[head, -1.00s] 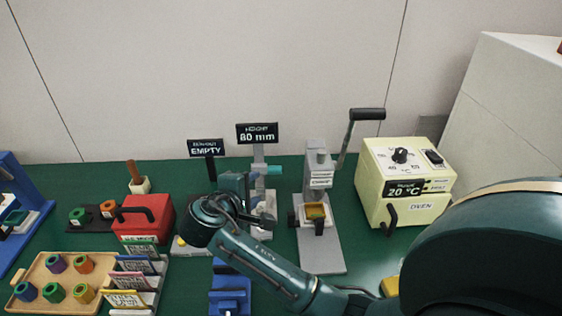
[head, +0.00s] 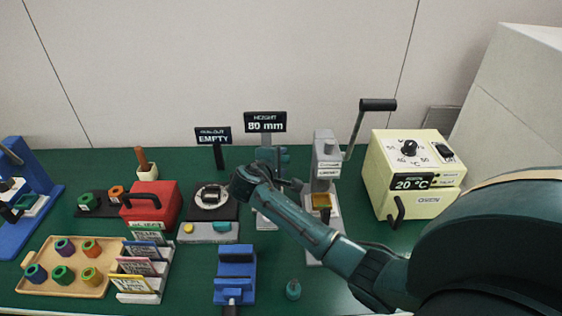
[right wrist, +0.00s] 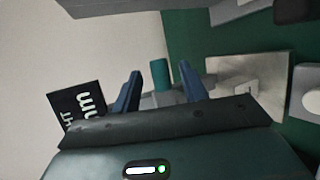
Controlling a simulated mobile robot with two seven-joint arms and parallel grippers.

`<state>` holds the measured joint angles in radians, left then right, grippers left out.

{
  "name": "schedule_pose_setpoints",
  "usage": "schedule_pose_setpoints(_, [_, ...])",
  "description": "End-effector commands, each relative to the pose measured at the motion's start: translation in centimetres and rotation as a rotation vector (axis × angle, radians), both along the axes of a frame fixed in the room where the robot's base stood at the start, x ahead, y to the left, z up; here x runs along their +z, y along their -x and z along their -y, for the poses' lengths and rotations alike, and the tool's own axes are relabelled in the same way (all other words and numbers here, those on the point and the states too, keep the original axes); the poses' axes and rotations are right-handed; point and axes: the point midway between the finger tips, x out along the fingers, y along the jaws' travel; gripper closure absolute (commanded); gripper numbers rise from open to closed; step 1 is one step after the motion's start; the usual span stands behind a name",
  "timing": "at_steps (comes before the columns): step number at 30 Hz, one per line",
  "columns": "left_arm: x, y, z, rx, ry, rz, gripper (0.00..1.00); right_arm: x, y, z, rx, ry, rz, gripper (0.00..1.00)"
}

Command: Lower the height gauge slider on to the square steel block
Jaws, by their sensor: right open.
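The height gauge's display (head: 265,122) reads 80 mm on top of its grey post. The pale gauge base (head: 264,222) shows below, partly behind my arm. My right gripper (head: 273,158) is at the upper post. In the right wrist view its two blue fingers (right wrist: 160,92) stand open on either side of the slider's teal knob (right wrist: 160,75), with gaps visible. In that view a pale metal plate (right wrist: 262,68) carries a small light grey block (right wrist: 246,91), perhaps the square steel block. My arm hides the block in the head view. My left gripper is not in view.
A grey lever press (head: 325,165) stands close right of the gauge, then a cream oven (head: 412,165). Left are a device with a ring (head: 211,213), an EMPTY sign (head: 213,136) and a red box (head: 150,205). A blue fixture (head: 235,275) sits in front.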

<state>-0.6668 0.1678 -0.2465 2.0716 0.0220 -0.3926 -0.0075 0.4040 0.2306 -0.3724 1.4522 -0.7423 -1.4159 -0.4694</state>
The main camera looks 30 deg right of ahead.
Motion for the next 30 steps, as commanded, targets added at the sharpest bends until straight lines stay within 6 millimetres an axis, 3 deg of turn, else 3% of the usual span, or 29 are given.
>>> schedule_pose_setpoints(11, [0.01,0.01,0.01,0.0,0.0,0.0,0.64,-0.19,-0.28,0.42,0.0,-0.001,0.001,0.58])
schedule_pose_setpoints(26, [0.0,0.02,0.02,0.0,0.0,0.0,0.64,-0.2,-0.26,0.39,0.0,0.0,0.0,0.99])
schedule_pose_setpoints(30, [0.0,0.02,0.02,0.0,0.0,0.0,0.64,-0.2,-0.25,0.38,0.0,0.0,0.0,1.0])
